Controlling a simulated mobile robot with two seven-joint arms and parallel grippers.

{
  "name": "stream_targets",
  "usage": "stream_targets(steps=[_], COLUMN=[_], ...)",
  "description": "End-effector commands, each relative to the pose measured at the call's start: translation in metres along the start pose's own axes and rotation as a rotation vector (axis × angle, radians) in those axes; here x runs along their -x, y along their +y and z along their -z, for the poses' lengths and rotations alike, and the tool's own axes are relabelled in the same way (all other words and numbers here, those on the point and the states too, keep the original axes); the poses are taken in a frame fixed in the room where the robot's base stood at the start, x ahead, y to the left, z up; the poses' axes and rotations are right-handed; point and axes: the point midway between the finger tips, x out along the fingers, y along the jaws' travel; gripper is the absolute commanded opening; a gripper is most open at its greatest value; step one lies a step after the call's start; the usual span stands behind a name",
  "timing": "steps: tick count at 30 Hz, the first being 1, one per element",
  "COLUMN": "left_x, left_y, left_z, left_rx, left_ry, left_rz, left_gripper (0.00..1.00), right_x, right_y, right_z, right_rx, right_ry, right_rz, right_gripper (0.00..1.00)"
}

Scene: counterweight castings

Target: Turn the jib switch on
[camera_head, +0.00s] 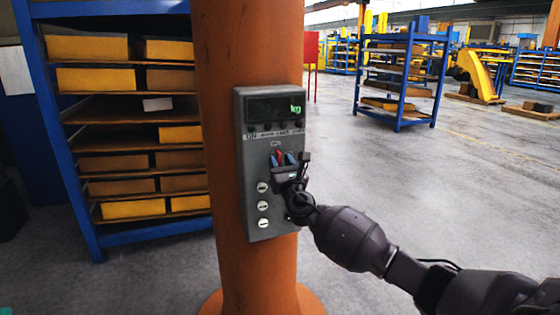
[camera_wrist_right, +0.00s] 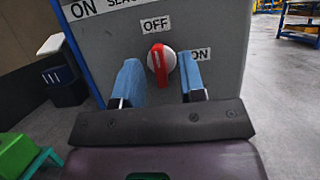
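The jib switch is a red knob on a white base (camera_wrist_right: 158,62), on a grey control box (camera_head: 255,195). In the right wrist view its red bar stands nearly upright, its top towards the OFF label (camera_wrist_right: 155,25); the ON label (camera_wrist_right: 200,54) is to its right. The knob also shows as a small red spot in the head view (camera_head: 279,154). My right gripper (camera_head: 283,160) is at the box front, its blue fingertips apart on either side of the knob (camera_wrist_right: 161,82). The right finger looks nearer to it; contact cannot be told. My left gripper is not in view.
The box is fixed to a thick orange column (camera_head: 245,50) and has a small display (camera_head: 275,108) and several white buttons (camera_head: 263,206) below the switch. A blue shelf (camera_head: 75,165) with yellow bins stands behind at left. The floor at right is open.

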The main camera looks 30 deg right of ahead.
Motion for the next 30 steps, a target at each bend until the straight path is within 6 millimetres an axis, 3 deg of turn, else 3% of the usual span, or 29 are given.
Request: stream_targets(steps=[12,20,30], left_x=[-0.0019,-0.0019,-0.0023], left_y=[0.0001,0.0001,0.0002], left_z=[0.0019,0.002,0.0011], left_rx=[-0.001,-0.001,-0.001], left_ry=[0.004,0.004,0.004], left_rz=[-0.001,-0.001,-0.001], left_gripper=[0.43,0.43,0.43], right_x=[-0.0072,-0.0071,-0.007], right_y=[0.0001,0.0,0.0], right_z=[0.0003,0.0002,0.0004], right_rx=[-0.001,-0.001,-0.026], right_ry=[0.001,0.001,0.001], right_rz=[0.0,0.0,0.011], right_gripper=[0.37,0.0,0.0])
